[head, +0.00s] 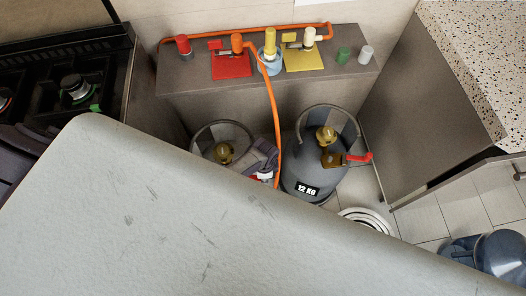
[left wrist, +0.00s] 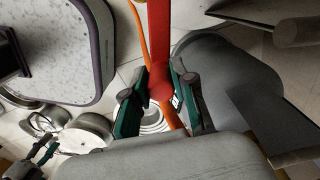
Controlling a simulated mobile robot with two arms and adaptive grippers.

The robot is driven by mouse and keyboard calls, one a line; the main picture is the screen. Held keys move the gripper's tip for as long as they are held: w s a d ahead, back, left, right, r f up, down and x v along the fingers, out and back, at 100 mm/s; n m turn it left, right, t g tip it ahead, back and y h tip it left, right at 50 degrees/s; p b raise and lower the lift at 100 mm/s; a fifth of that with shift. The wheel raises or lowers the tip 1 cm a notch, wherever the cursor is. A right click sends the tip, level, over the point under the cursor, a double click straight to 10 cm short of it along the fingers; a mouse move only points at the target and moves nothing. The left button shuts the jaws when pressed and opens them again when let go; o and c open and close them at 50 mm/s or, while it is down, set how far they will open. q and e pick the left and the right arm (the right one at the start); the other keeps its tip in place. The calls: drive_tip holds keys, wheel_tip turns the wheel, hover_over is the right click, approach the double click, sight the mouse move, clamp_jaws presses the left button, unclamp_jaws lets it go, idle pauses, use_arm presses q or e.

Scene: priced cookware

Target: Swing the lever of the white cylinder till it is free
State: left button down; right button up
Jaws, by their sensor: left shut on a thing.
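My left gripper (left wrist: 158,96) has its dark green fingers on both sides of a red lever (left wrist: 160,42) and is shut on it near its rounded end. In the head view part of this gripper (head: 261,158) shows beside the left gas cylinder (head: 222,131), whose collar and brass valve (head: 224,153) show. That cylinder's body is mostly hidden, so its colour is unclear. The right cylinder (head: 298,180) is grey, marked 12 KG, with its own red lever (head: 359,157). What seems to be my right gripper (left wrist: 43,155) shows small in the wrist view; its jaws are unclear.
An orange hose (head: 274,110) hangs from the shelf (head: 190,80) between the cylinders. The shelf carries red and yellow plates with fittings. Pots (left wrist: 88,133) stand on the tiled floor. A cabinet (head: 425,110) closes off the right side, and a stove (head: 75,90) stands left.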

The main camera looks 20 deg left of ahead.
use_arm(q)
drive_tip(key=shift+w+a, duration=0.1)
drive_tip(key=shift+w, duration=0.05)
idle(0.4)
drive_tip(key=c, duration=0.9)
unclamp_jaws()
drive_tip(key=shift+c, duration=0.2)
wheel_tip(320, 180, up, 12)
